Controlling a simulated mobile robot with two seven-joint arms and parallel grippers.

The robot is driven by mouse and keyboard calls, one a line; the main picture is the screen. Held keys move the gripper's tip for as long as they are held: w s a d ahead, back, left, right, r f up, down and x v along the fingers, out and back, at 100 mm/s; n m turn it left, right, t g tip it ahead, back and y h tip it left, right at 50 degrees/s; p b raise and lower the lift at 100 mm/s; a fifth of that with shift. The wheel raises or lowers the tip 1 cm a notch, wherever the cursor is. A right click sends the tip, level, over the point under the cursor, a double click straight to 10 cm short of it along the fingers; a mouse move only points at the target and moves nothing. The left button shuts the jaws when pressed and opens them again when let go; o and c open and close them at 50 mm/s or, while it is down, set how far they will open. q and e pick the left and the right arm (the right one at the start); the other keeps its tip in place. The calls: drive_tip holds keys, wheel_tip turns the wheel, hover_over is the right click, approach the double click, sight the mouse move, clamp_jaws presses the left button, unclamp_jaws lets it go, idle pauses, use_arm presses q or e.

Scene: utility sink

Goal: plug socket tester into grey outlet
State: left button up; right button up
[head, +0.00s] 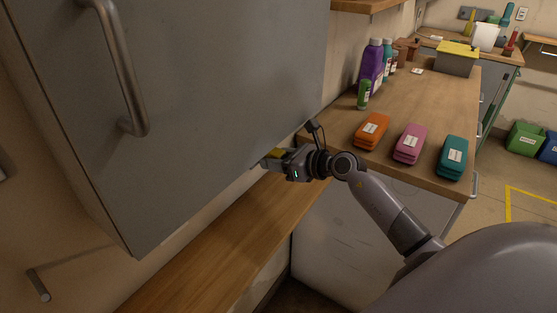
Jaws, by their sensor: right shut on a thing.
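My right gripper (268,161) reaches in from the right, under the lower edge of a grey cabinet. It is shut on a small yellow thing (276,153), which looks like the socket tester. Only a bit of the yellow thing shows at the fingers, and the cabinet edge and the gripper hide the rest. The grey outlet cannot be made out in this view, so I cannot tell whether the tester touches it. My left gripper is not in view.
The large grey cabinet (210,90) fills the upper left, close above my right gripper. A wooden worktop (415,110) bears orange (371,131), pink (410,143) and teal (452,157) packs, and a purple bottle (371,70). A wooden ledge (225,245) runs below the cabinet.

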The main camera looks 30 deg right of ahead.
drive_tip(key=shift+w+a, duration=0.1)
drive_tip(key=shift+w, duration=0.2)
drive_tip(key=o, duration=1.1)
drive_tip(key=shift+r, duration=0.1)
drive_tip(key=shift+o, duration=0.2)
drive_tip(key=v, duration=0.7)
drive_tip(key=shift+s, duration=0.1)
